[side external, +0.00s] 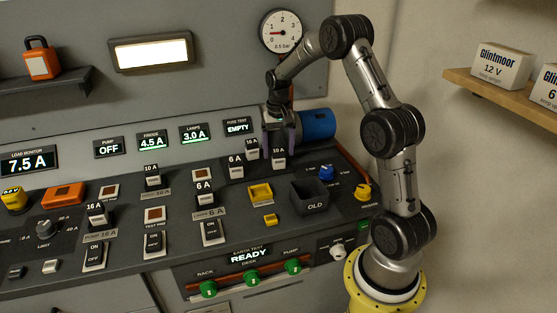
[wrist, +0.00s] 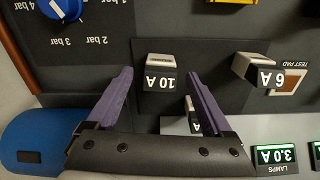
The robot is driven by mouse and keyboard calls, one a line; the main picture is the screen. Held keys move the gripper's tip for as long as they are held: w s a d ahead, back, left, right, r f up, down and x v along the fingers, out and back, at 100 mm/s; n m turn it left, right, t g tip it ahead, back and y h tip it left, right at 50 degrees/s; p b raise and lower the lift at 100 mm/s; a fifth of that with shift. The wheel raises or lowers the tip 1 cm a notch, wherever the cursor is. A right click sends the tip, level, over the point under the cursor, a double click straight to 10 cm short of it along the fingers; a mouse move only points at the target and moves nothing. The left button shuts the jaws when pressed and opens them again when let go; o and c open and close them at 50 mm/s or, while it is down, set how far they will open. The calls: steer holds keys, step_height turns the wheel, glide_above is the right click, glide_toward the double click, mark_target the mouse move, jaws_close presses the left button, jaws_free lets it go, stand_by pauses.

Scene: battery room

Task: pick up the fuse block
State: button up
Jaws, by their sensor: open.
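Several fuse blocks with white tops and dark labelled fronts stand on the sloping grey console. My gripper (side external: 279,150) is open above the console's right rear part, with its purple fingers pointing down. In the wrist view, a 10 A fuse block (wrist: 162,76) lies between the two fingertips of my gripper (wrist: 160,80), with clear space on both sides. This block (side external: 279,158) shows just under the fingers in the side view. Another block (wrist: 177,126), its label mostly hidden, is partly behind the right finger. A 6 A block (wrist: 268,72) is farther right.
Close to the gripper are a blue cylinder (side external: 317,124), a 6 A block (side external: 236,168) and another 10 A block (side external: 251,147). In front are an open black OLD bin (side external: 309,198), a yellow tray (side external: 260,192) and a blue knob (side external: 326,173).

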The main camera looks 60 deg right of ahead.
step_height(320, 180, down, 2)
jaws_close()
stand_by(0.6)
